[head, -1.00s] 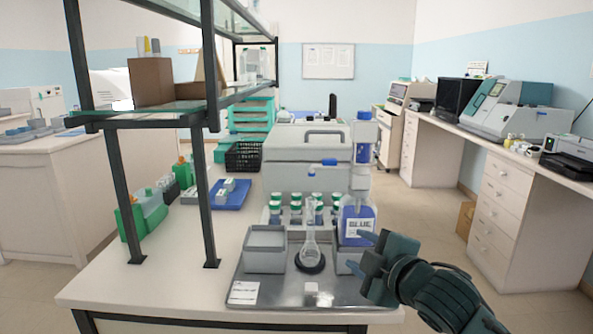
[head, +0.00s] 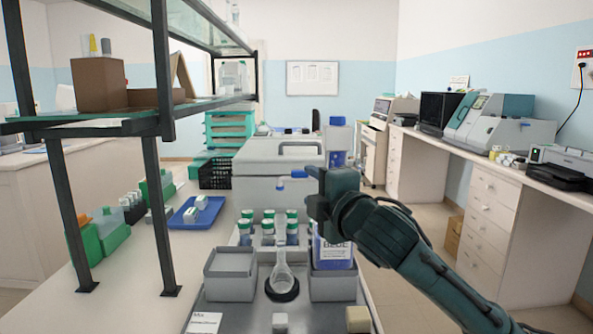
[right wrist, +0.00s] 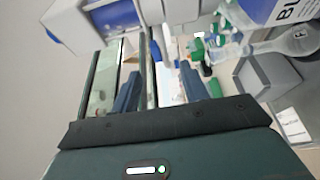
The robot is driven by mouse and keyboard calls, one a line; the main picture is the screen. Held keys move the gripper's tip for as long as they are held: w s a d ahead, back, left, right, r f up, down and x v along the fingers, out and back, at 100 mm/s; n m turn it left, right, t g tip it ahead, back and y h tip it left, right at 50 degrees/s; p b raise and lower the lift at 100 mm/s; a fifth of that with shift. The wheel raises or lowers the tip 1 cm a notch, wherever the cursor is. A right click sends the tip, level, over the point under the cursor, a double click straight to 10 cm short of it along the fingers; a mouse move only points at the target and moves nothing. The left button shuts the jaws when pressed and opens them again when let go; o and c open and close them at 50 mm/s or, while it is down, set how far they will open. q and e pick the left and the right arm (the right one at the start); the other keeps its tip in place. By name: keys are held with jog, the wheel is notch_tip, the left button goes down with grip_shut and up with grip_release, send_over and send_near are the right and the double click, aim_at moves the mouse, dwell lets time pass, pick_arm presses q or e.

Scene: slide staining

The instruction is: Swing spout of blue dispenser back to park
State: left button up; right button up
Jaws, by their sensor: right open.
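The blue dispenser's bottle, labelled BLUE (head: 333,253), stands on the tray's right side, its blue-and-white head (head: 338,134) above. Its spout (head: 299,174) points left and ends in a small blue tip above the flask (head: 282,266). My right gripper (head: 314,188) is raised in front of the dispenser, close to the spout's right end, and hides the dispenser's middle. In the right wrist view the gripper (right wrist: 160,88) is open; a pale bar with a blue part shows between its fingers, but I cannot tell whether they touch it. My left gripper is not in view.
Grey boxes (head: 230,276) and (head: 333,286) flank the flask on the metal tray (head: 245,317). Several green-capped bottles (head: 268,230) stand behind. A dark shelf post (head: 160,215) rises at left. Open floor lies right of the bench.

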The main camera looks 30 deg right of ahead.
aim_at(298, 177)
jog(key=w, duration=0.5)
jog(key=w+d, duration=0.1)
jog(key=w, duration=0.1)
jog(key=shift+w+d+f+p, duration=0.1)
jog(key=shift+w+p, duration=0.2)
jog(key=shift+c, duration=0.4)
grip_shut()
